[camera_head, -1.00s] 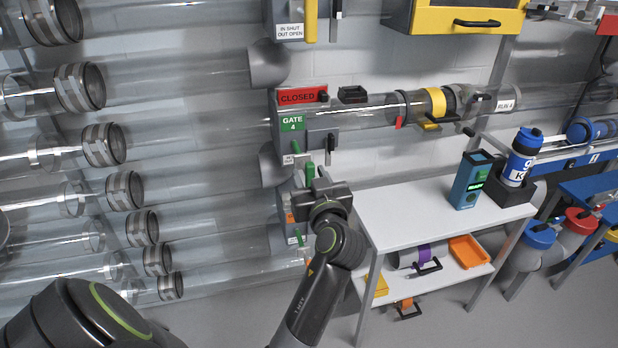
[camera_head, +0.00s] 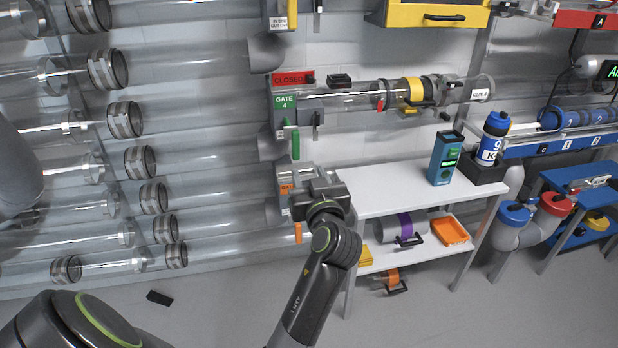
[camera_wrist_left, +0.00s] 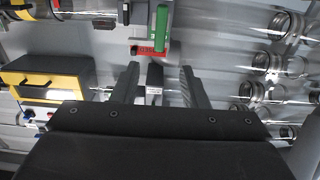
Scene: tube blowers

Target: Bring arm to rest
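My left gripper (camera_head: 312,182) is raised in front of the wall, below the gate 4 box (camera_head: 285,103) and left of the white bench. In the left wrist view its two fingers (camera_wrist_left: 160,85) stand apart with nothing clearly held between them. Behind them are a green handle (camera_wrist_left: 162,27) and a red label (camera_wrist_left: 148,50). In the head view the gate's red sign (camera_head: 292,78) reads CLOSED, and a green handle (camera_head: 295,146) hangs below it. The left fingertips are hard to make out in the head view. My right gripper is in neither view.
A white bench (camera_head: 385,190) stands close right of my left arm, bearing a teal device (camera_head: 445,158) and a blue-capped bottle (camera_head: 493,138) in a black holder. Clear tubes (camera_head: 200,150) line the left wall. A small black piece (camera_head: 159,297) lies on open floor.

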